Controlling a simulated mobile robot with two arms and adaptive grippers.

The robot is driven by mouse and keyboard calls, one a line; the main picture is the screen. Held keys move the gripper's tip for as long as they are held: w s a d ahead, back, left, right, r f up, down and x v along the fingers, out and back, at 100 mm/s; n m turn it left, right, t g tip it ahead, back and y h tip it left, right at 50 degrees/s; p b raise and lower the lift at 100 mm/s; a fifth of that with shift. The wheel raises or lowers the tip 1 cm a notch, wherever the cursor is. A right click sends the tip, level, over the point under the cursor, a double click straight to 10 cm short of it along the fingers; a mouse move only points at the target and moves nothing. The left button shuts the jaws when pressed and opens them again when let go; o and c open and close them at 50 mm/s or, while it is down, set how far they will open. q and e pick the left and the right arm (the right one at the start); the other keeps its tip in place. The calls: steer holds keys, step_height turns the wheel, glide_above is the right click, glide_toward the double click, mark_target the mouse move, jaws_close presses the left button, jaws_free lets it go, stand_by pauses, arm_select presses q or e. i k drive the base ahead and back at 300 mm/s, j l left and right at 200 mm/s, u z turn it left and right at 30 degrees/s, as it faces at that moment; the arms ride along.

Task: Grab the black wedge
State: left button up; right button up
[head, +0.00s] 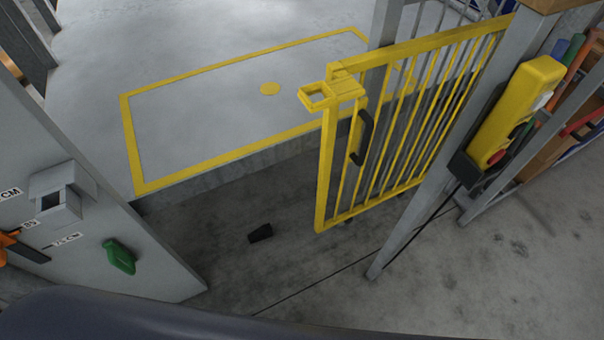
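The black wedge (260,233) is a small dark block lying on the grey concrete floor, near the middle of the head view. It lies left of the lower corner of the yellow gate, apart from it. Nothing touches the wedge except the floor. Neither of my grippers shows in this view.
The yellow barred gate (400,125) with a black handle stands to the right. A grey panel (85,235) with a green knob (119,256) stands at left. Behind is a raised platform (200,110) with yellow markings. A yellow control box (515,115) hangs on a post.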

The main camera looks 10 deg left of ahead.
mark_target(266, 232)
steer(key=u, duration=0.75)
